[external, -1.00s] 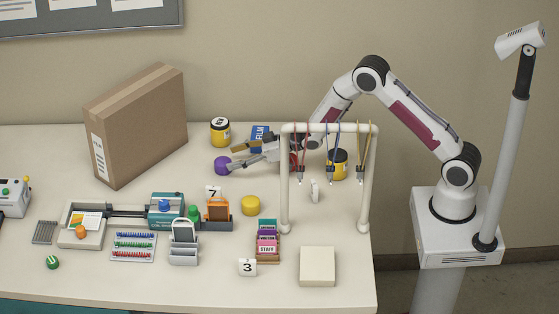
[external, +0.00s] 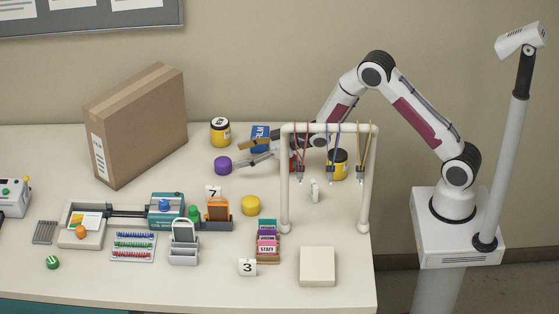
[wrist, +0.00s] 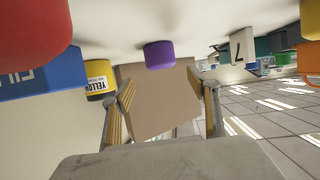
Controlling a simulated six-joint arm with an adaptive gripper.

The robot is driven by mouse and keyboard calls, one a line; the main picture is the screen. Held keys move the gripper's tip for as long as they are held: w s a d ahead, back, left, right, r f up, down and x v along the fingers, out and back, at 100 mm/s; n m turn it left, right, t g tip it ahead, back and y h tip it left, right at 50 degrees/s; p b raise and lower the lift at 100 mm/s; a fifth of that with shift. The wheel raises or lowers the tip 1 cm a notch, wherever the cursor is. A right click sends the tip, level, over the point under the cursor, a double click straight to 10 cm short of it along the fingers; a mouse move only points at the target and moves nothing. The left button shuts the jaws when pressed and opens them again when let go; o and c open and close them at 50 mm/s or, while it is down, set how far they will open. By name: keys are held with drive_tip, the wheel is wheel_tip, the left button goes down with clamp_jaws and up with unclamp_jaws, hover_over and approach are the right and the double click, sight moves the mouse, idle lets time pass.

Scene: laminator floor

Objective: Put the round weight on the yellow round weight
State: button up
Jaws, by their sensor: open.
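The purple round weight (external: 223,166) stands on the table, left of my gripper in the external view. It also shows at the top middle of the wrist view (wrist: 160,54), beyond the fingertips. The yellow round weight (external: 251,205) stands on the table nearer the front, with nothing on top of it. My gripper (external: 246,154) is open and empty. Its fingers point left, low over the table and a little right of the purple weight. In the wrist view the two fingers (wrist: 170,92) are spread wide, with the purple weight apart from them.
A white frame (external: 285,180) with hanging coloured cables stands in front of my wrist. A black-lidded yellow tin (external: 220,132) and a blue FILM box (external: 260,133) are behind the gripper. A tall cardboard box (external: 140,125) stands left. An orange holder (external: 218,209) is beside the yellow weight.

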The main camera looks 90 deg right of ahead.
sight(228, 163)
drive_tip(key=w+a, duration=0.1)
drive_tip(key=a+r, duration=0.1)
drive_tip(key=a, duration=0.1)
drive_tip(key=w+a+r, duration=0.1)
drive_tip(key=shift+w+a, duration=0.15)
drive_tip(key=shift+w, duration=0.15)
drive_tip(key=m+h, duration=0.1)
drive_tip(key=w+m+g+h, duration=0.1)
drive_tip(key=shift+w+r+m, duration=0.1)
drive_tip(key=shift+r+m, duration=0.2)
drive_tip(key=shift+r, duration=0.05)
drive_tip(key=shift+s+d+f+m+g+h, duration=0.3)
drive_tip(key=shift+f+m+g+h, duration=0.1)
drive_tip(key=shift+m+g, duration=0.1)
drive_tip(key=shift+s+d+f+m+g, duration=0.3)
drive_tip(key=shift+s+d+f+g, duration=0.1)
drive_tip(key=shift+s+f, duration=0.1)
drive_tip(key=shift+s+f+g, duration=0.25)
drive_tip(key=shift+f+g, duration=0.05)
drive_tip(key=shift+f, duration=0.2)
